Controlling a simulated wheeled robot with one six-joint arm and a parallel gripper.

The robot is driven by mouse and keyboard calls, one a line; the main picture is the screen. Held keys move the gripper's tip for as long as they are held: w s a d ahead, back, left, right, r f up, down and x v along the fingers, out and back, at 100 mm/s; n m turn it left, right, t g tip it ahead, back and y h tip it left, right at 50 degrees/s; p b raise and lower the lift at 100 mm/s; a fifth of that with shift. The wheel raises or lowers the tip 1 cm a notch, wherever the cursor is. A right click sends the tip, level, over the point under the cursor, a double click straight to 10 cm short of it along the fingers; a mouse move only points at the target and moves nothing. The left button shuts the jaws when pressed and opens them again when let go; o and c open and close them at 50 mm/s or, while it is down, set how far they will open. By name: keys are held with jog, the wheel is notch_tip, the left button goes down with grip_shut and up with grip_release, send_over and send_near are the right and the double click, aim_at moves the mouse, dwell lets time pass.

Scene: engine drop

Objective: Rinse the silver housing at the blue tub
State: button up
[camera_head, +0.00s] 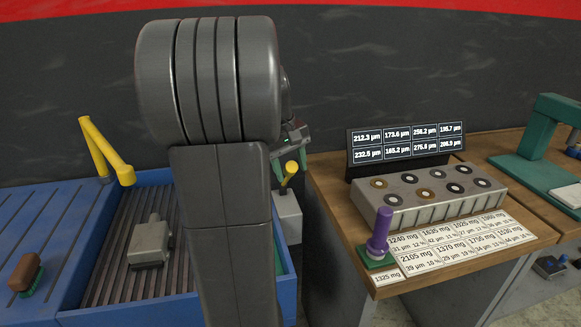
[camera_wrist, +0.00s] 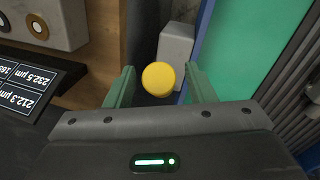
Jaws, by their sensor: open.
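The silver housing (camera_head: 151,243) lies on the dark slatted floor of the blue tub (camera_head: 128,313) in the head view. A yellow spout (camera_head: 106,152) rises at the tub's back left. My gripper (camera_head: 292,165) is at the tub's right side, partly hidden behind my arm, and away from the housing. In the wrist view my gripper (camera_wrist: 160,88) is open, with a round yellow knob (camera_wrist: 159,79) showing between its green fingers. The knob tops a lever beside a grey box (camera_head: 288,217). I cannot tell whether the fingers touch it.
A brush (camera_head: 25,273) lies on the blue ledge left of the tub. A wooden bench (camera_head: 458,262) on the right holds a grey block with rings (camera_head: 424,197), a display (camera_head: 405,149), a purple-handled tool (camera_head: 379,235) and labelled cards. My arm hides the tub's middle right.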

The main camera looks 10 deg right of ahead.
jog(key=shift+f, duration=0.1)
jog(key=shift+c, duration=0.2)
grip_shut()
jog(key=shift+f, duration=0.1)
jog(key=s+f+t+b, duration=0.5)
jog(key=f+t+b, duration=0.3)
jog(key=b, duration=1.1)
jog(key=shift+s+d+f+m+b, duration=0.15)
jog(key=shift+s+f+m+b, duration=0.2)
jog(key=shift+f, duration=0.5)
jog(key=shift+o, duration=0.2)
grip_release()
